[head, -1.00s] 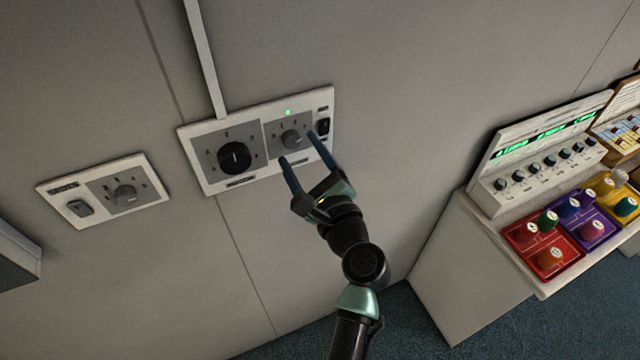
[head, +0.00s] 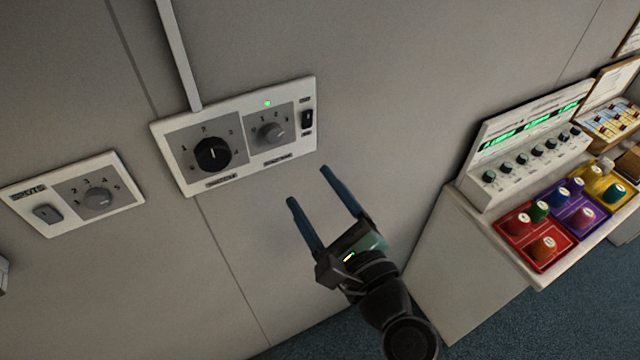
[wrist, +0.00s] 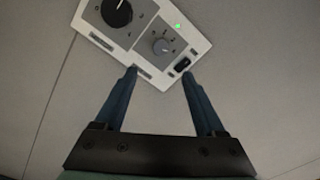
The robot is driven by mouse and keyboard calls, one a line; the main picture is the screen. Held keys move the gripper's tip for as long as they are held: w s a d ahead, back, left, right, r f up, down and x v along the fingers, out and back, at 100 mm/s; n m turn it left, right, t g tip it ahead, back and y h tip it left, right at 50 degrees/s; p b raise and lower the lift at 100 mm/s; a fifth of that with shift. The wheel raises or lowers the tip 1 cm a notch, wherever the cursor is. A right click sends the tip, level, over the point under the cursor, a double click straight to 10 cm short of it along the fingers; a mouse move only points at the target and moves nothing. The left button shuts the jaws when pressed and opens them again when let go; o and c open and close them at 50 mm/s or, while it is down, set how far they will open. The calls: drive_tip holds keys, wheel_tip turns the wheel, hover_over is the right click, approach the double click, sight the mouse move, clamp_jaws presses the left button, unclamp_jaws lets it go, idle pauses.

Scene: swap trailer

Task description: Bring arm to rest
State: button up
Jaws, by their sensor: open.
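My gripper (head: 308,184) is open and empty, in front of the grey wall and below the right part of a white control panel. Its two blue fingers point up toward the panel and stand apart from it in the head view. The panel (head: 232,181) carries a large black knob (head: 212,154), a smaller grey knob (head: 271,132), a lit green light (head: 267,103) and a black switch (head: 307,119). In the wrist view my fingers (wrist: 160,72) spread below the panel, with the grey knob (wrist: 161,46) between and beyond them. No finger is around a knob.
A second wall panel (head: 72,197) with a switch and a grey knob is at the left. At the right, a white counter (head: 462,262) bears a console (head: 528,142) with green displays and red (head: 519,250), purple and yellow trays of coloured knobbed pieces.

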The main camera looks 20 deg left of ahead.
drive_tip(key=w+d+r+n+t+h+b, duration=0.35)
drive_tip(key=r+n, duration=0.25)
drive_tip(key=r, duration=0.2)
drive_tip(key=w+d+r+n+t+h+b, duration=0.2)
drive_tip(key=d+r+n+t, duration=0.15)
drive_tip(key=r+n, duration=0.35)
drive_tip(key=s+d+r+n+t+h+b, duration=0.1)
drive_tip(key=s+d+r+n+t+h, duration=0.1)
drive_tip(key=r, duration=0.4)
drive_tip(key=s+d+r+n+t+h, duration=0.2)
drive_tip(key=s+r+t+h, duration=0.1)
drive_tip(key=r, duration=0.4)
drive_tip(key=s+d+r+n+t+h+b, duration=0.1)
drive_tip(key=s+d+r+n+t+h, duration=0.1)
drive_tip(key=s+r, duration=0.4)
drive_tip(key=shift+s+d+r+t+h+b, duration=0.2)
drive_tip(key=shift+d+r+t+h+b, duration=0.2)
drive_tip(key=shift+t+h, duration=0.4)
drive_tip(key=shift+f, duration=0.1)
